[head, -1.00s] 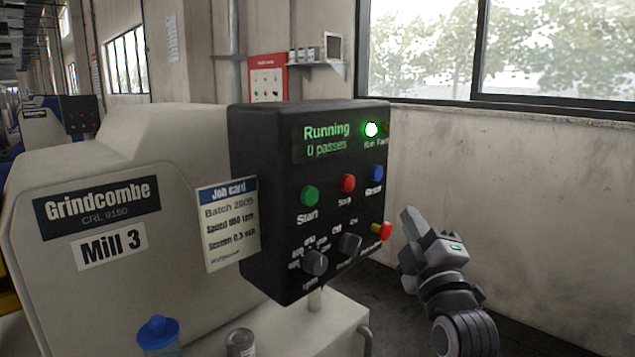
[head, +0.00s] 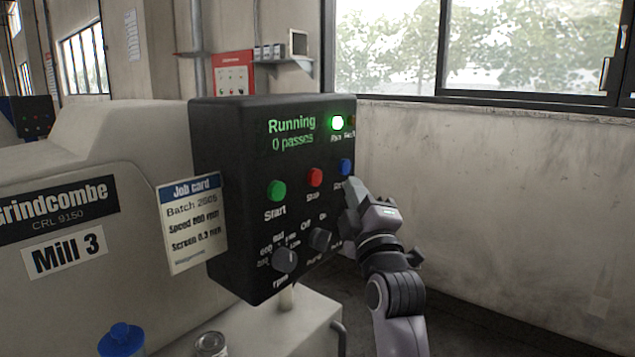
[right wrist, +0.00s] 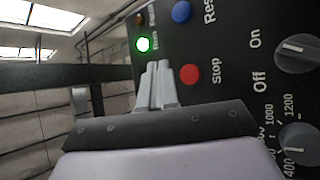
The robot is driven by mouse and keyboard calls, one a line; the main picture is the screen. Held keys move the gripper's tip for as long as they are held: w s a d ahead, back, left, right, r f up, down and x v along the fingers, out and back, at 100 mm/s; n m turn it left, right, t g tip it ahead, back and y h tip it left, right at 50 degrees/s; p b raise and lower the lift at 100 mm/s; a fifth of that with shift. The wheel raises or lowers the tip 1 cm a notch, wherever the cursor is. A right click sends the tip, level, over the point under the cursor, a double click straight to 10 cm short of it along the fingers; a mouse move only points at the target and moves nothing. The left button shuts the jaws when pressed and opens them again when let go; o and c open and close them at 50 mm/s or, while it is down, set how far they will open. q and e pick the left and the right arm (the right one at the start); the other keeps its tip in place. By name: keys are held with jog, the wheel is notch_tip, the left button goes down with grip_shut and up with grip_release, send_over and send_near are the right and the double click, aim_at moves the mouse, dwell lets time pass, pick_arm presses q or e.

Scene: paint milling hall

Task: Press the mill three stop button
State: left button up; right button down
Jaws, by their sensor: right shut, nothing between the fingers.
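The Mill 3 control box (head: 225,235) is black, with a display reading "Running, 0 passes" and a lit green run lamp (head: 337,123). The red stop button (head: 314,177) sits between the green start button (head: 276,190) and the blue reset button (head: 345,167). My right gripper (head: 352,190) is shut and empty, in front of the panel's right side, right of the stop button and just below the reset button. In the right wrist view the shut fingers (right wrist: 158,85) point at the panel, with the stop button (right wrist: 190,75) beside them, apart. My left gripper is not in view.
Two dark knobs (head: 284,260) sit low on the panel. A job card (head: 192,225) hangs at its left, by the cream mill body (head: 130,150). A blue-lidded jar (head: 121,340) and a tin (head: 210,345) stand below. Floor at the right looks clear.

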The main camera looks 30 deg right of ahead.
aim_at(315, 178)
jog(key=shift+w+a, duration=0.3)
jog(key=shift+w, duration=0.4)
jog(key=shift+w+a, duration=0.25)
jog(key=shift+w, duration=0.4)
jog(key=shift+w+a, duration=0.3)
jog(key=shift+w, duration=0.4)
dwell(0.4)
jog(key=shift+w+a+p, duration=0.2)
jog(key=shift+w+p, duration=0.1)
jog(key=shift+w, duration=0.05)
jog(key=shift+w+a, duration=0.15)
jog(key=shift+w, duration=0.3)
dwell(0.9)
jog(key=shift+s, duration=0.1)
jog(key=shift+s+d+p, duration=0.3)
jog(key=shift+s+p, duration=0.2)
jog(key=shift+s, duration=0.25)
